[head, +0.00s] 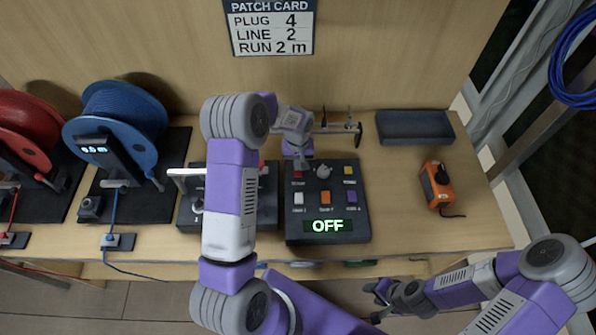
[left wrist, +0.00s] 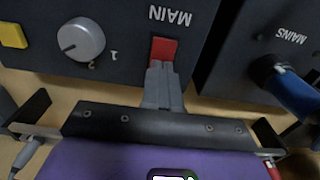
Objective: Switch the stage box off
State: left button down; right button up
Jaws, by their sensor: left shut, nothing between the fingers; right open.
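The stage box (head: 312,229) is a black box with coloured buttons and a knob. Its green display (head: 337,226) reads OFF. In the left wrist view the red switch (left wrist: 165,46) marked MAIN sits beside a grey knob (left wrist: 81,39). My left gripper (head: 301,163) is over the box's back left corner. In the left wrist view its shut, empty fingertips (left wrist: 161,66) are at the red switch's edge and overlap it. I cannot tell whether they press on it. My right gripper (head: 382,299) is open and empty, in front of the bench's front edge.
Blue (head: 118,110) and red (head: 22,125) cable reels stand at the left. Another black unit, marked MAINS (left wrist: 238,70) in the left wrist view, is beside the box. An orange device (head: 437,187) and an empty black tray (head: 415,127) are at the right.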

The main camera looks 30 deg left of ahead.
pick_arm(q)
jog(key=shift+s, duration=0.1)
jog(key=shift+r+p, duration=2.2)
jog(key=shift+r, duration=1.25)
